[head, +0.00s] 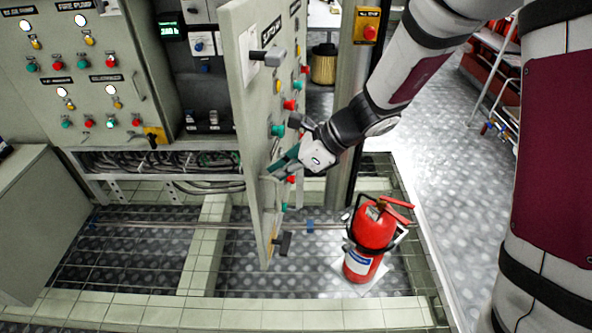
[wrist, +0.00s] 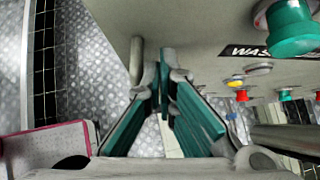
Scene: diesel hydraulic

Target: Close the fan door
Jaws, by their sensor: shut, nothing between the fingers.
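The fan door appears to be the grey-green panel door (head: 245,130) that stands swung out from the cabinet, its edge towards the head camera. Its right face carries buttons, lamps and dark latches. My gripper (head: 280,170) is at the lower middle of that right face, its green fingers shut and empty. In the wrist view the gripper (wrist: 165,70) points along the door face (wrist: 220,30), close beside a grey bar-like handle (wrist: 136,60). I cannot tell whether the fingers touch the handle or door.
A red fire extinguisher (head: 370,240) stands on the floor right of the door, below my arm. The cabinet's open bay (head: 200,75) and cables (head: 160,163) lie left of the door. A post with a yellow box (head: 369,26) stands behind my arm.

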